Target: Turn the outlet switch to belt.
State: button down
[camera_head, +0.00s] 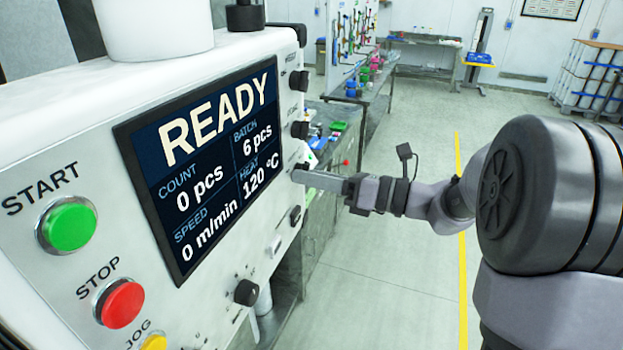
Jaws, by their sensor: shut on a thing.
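The white control panel (95,255) fills the left of the head view, seen at a steep angle. My gripper (301,173) reaches in from the right to the panel's right-hand column of controls. Its fingers are shut on a small dark control knob (300,166) there, mostly hidden by the fingertips. The label beside it is too small to read, so I cannot tell its setting or confirm that it is the outlet switch. Two black knobs sit above it, an upper one (299,81) and a lower one (299,129). Another dark control (295,215) sits below.
The screen (205,165) reads READY, 0 pcs and 0 m/min. A green START button (68,226), a red STOP button (120,303) and a yellow JOG button (154,342) are at left. A black knob (246,292) is low on the panel. Open floor lies to the right.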

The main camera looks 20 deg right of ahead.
jog(key=shift+w+d+f+n+b, duration=0.1)
jog(key=shift+w+n+b, duration=0.05)
jog(key=shift+n+b, duration=2.6)
jog(key=shift+w+d+n+b, duration=0.1)
jog(key=shift+n+b, duration=2.55)
jog(key=shift+n, duration=0.2)
jog(key=c, duration=1.1)
grip_release()
